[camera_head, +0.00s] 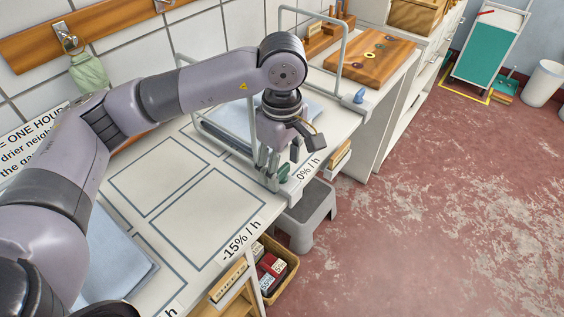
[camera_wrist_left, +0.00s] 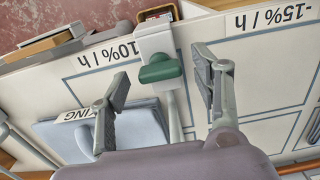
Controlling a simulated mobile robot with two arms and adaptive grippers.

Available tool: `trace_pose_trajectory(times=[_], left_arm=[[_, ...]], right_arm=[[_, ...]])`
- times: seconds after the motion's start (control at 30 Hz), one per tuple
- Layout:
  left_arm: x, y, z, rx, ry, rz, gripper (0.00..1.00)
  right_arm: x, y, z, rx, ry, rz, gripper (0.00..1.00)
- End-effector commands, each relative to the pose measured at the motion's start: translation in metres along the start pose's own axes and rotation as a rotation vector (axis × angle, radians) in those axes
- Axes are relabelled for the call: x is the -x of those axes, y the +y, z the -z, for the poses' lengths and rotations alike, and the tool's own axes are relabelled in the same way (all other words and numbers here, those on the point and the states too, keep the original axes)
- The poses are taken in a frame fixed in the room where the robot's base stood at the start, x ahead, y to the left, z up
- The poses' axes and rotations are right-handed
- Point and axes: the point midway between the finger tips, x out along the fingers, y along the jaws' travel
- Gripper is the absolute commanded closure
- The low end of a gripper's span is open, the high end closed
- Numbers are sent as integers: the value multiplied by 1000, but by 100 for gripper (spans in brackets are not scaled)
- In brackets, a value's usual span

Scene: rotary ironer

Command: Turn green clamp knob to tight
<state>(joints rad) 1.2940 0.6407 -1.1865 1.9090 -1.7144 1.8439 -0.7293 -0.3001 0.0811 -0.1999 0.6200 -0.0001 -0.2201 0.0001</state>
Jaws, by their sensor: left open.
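The green clamp knob (camera_wrist_left: 162,68) sits on a pale clamp block (camera_wrist_left: 153,42) at the table edge. In the left wrist view it lies between my left gripper's (camera_wrist_left: 160,74) two open fingers, with a gap visible on both sides. In the head view the left gripper (camera_head: 280,157) points down over the table's edge. The green knob (camera_head: 284,173) shows there only partly, close below the fingers. A grey frame tube (camera_wrist_left: 174,118) runs from the clamp block. Whether the fingers are level with the knob is hard to tell. My right gripper is not in view.
The white table (camera_head: 180,238) has outlined fields and a "-15% / h" label. A folded blue cloth (camera_wrist_left: 92,130) lies near the gripper. A second clamp has a blue knob (camera_head: 359,96). A grey step stool (camera_head: 310,214) and a box (camera_head: 283,268) stand below the edge.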

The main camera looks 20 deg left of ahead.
Motion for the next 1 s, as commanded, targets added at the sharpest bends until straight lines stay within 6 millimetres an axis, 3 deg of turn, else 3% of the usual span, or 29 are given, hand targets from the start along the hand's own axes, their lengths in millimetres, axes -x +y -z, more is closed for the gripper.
trace_pose_trajectory(times=[0.23, 0.7, 1.0], left_arm=[[13, 1, 0, 1, 0, -3, 42], [105, 1, 0, 0, 1, -3, 42], [120, 0, 0, 0, 0, 1, 42]], right_arm=[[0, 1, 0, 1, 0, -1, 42], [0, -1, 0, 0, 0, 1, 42], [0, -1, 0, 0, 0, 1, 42]])
